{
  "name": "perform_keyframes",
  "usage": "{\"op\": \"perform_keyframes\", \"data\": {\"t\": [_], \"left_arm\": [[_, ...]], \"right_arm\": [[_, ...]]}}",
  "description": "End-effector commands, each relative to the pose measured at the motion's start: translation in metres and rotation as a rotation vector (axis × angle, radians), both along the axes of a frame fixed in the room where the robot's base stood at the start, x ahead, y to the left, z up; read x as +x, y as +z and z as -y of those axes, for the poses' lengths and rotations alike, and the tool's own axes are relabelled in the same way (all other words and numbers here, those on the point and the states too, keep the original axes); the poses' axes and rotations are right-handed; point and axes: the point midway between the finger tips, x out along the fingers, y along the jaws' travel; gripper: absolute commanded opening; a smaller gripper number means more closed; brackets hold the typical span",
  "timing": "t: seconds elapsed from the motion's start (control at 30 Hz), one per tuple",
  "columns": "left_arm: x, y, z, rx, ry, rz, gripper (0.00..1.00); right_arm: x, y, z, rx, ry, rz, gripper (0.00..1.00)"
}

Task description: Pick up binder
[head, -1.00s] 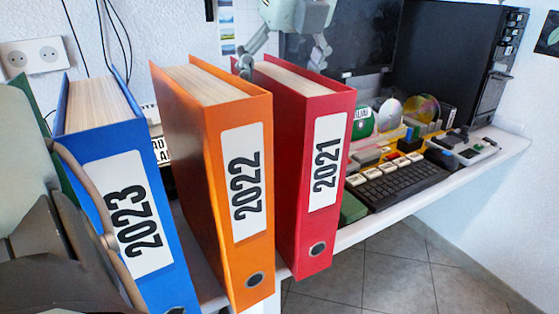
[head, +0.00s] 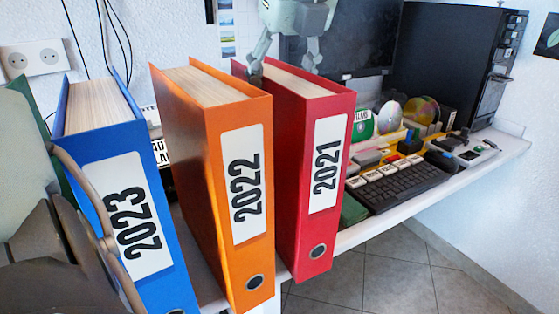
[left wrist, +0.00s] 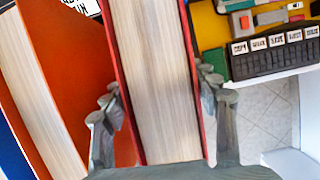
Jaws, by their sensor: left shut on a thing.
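The red binder (head: 328,160), labelled 2021, stands upright on the white desk, to the right of the orange binder (head: 240,185), labelled 2022. The blue binder (head: 130,215), labelled 2023, is at the left. My left gripper (head: 284,65) reaches down from the top of the head view onto the top far end of the red binder. In the left wrist view its fingers (left wrist: 160,88) lie on both sides of the red binder (left wrist: 158,60), shut on its covers. The orange binder also shows there (left wrist: 65,70). My right gripper is not in view.
A dark keyboard (head: 395,185) lies to the right of the red binder, with discs (head: 423,110) and small parts behind it. A black computer case (head: 455,60) stands at the back right. The desk's front edge drops to a tiled floor (head: 400,260).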

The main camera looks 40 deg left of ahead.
Motion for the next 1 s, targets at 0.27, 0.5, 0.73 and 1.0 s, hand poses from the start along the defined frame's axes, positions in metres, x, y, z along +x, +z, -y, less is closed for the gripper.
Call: {"op": "perform_keyframes", "data": {"t": [0.27,0.5,0.73,1.0], "left_arm": [[0.001,0.002,0.000,0.001,0.000,0.004,0.00],[0.001,0.013,0.000,0.001,-0.001,0.006,0.00],[0.001,0.057,0.000,0.003,0.002,0.009,0.00],[0.001,0.097,-0.001,0.002,0.003,0.005,0.00]], "right_arm": [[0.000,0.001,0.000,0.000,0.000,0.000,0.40],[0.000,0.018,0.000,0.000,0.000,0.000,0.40],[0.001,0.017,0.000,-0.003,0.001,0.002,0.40],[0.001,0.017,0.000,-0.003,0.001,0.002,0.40]]}}
